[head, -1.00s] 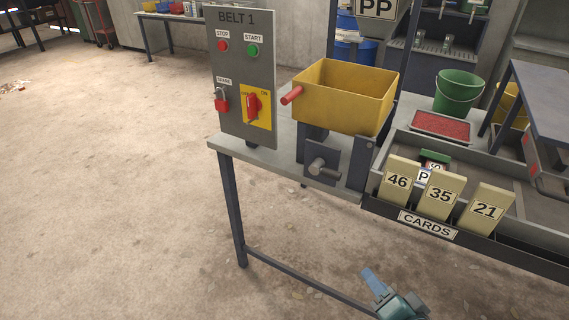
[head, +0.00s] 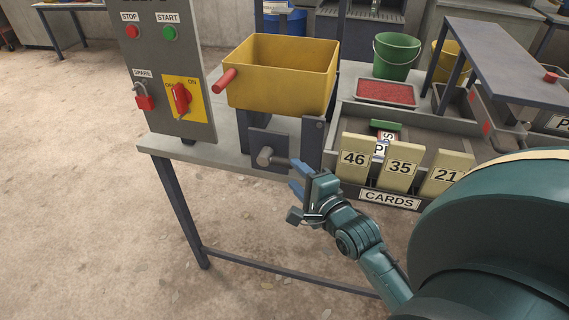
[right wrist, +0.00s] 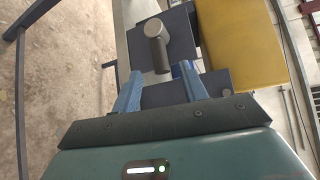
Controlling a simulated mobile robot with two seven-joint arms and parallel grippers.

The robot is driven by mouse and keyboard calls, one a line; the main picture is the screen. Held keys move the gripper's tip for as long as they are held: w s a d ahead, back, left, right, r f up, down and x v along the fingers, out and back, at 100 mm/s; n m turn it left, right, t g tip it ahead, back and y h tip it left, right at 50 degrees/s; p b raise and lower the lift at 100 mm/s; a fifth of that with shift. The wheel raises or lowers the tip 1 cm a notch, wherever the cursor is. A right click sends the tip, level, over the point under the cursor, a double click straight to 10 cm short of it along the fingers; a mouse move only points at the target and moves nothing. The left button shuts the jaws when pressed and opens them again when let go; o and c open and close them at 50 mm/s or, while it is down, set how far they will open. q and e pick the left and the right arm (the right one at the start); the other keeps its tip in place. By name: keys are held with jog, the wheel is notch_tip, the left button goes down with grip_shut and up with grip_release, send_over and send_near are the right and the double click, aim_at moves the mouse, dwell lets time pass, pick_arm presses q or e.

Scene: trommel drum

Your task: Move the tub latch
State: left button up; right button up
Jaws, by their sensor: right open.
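The yellow tub (head: 280,80) sits upright on a dark stand at the bench's left part, with a red handle (head: 225,81) on its left side. Below it, the tub latch, a grey round-ended knob (head: 265,157), sticks out of a dark plate (head: 282,150). My right gripper (head: 297,178) is open and empty, just right of and below the knob in the head view. In the right wrist view the knob (right wrist: 154,32) lies beyond the two blue fingertips (right wrist: 159,74), roughly in line with the gap between them. I cannot tell any contact. My left gripper is not in view.
A grey switch panel (head: 160,55) stands left of the tub. Cards numbered 46, 35 and 21 (head: 402,168) stand in a rack to the right. A red-filled tray (head: 386,92) and a green bucket (head: 396,55) are behind. The floor in front is clear.

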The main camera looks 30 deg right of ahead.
aim_at(286, 166)
jog(key=w, duration=0.5)
jog(key=shift+w+d+f, duration=0.15)
jog(key=shift+w+f, duration=0.15)
jog(key=shift+f, duration=0.05)
jog(key=shift+c, duration=0.3)
grip_shut()
